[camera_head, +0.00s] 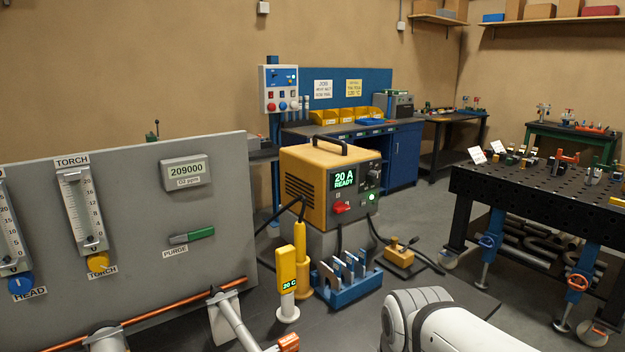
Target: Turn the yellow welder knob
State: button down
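The yellow welder (309,188) stands in the middle of the view, a box with a black top handle. Its dark front panel has a green display (344,179) reading "20 A READY". A small dark knob (373,177) is on the panel right of the display. A red control (341,207) is below the display. I see no clearly yellow knob on the welder front; details there are small. A yellow knob (97,263) is under the TORCH flow meter on the grey panel. White links of my arm show at the bottom right; my gripper is out of view.
The grey panel (215,207) fills the left, with a copper tube (165,312) along its bottom. A yellow meter (287,275) and a blue rack (345,287) stand before the welder, with cables nearby. A black perforated table (540,191) is at right.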

aim_at(373, 177)
jog(key=u, duration=2.25)
jog(key=k, duration=1.05)
jog(key=z, duration=1.95)
jog(key=i, duration=1)
jog(key=z, duration=0.05)
